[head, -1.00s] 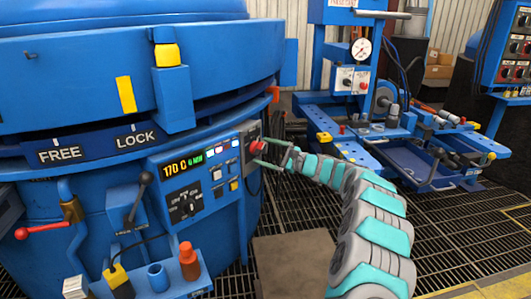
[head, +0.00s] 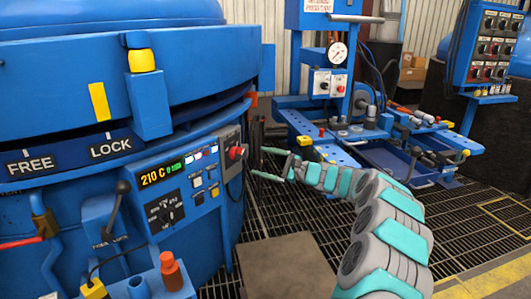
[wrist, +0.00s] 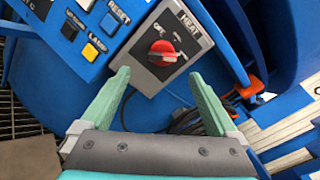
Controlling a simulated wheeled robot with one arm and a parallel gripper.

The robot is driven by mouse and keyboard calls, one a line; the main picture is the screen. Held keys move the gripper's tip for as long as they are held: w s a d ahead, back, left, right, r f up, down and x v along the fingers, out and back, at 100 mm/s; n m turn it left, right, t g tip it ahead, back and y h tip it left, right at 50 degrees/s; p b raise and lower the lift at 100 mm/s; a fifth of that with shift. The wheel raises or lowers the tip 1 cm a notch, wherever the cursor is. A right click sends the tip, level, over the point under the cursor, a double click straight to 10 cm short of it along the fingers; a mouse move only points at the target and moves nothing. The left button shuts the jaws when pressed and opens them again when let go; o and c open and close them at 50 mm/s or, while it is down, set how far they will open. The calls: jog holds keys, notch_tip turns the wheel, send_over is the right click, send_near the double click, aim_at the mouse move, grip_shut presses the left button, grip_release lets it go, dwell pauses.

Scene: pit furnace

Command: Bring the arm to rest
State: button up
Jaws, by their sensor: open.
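My gripper (head: 268,164) is open and empty in front of the blue furnace (head: 60,70), held in the air to the right of its control panel (head: 178,180). My teal and grey arm reaches in from the lower right. In the wrist view the open jaws (wrist: 165,90) point toward the grey HEAT box with a red rotary switch (wrist: 163,52). The jaws are apart from the switch, with a gap between. In the head view the red switch (head: 236,153) is left of my fingertips. The panel display (head: 161,175) reads 210 C.
A blue press bench (head: 370,150) with a gauge stands behind my gripper. A switch cabinet (head: 488,45) is at the far right. A shelf with an orange bottle (head: 171,271) juts out at the lower left. The grated floor (head: 330,230) between is open.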

jog(key=s+a+r+n+g+h, duration=0.1)
jog(key=s+a+r+n+g, duration=0.2)
jog(key=s, duration=0.7)
jog(key=s+a+r+n+g+h, duration=0.1)
jog(key=s+a+n+g+h, duration=0.2)
jog(key=s, duration=0.7)
jog(key=s+a+r+n+g, duration=0.1)
jog(key=s+a+n+g, duration=0.3)
jog(key=s, duration=0.6)
jog(key=s+d+f+n+h, duration=0.1)
jog(key=s+d+f+h, duration=0.2)
jog(key=s+d, duration=0.6)
jog(key=s+d+f+n+h, duration=0.2)
jog(key=s+d+f+h, duration=0.2)
jog(key=s+d, duration=0.5)
jog(key=s+d+f+n+h, duration=0.2)
jog(key=s+d+f+h, duration=0.2)
jog(key=s+d, duration=0.5)
jog(key=s+h, duration=0.1)
jog(key=s, duration=0.3)
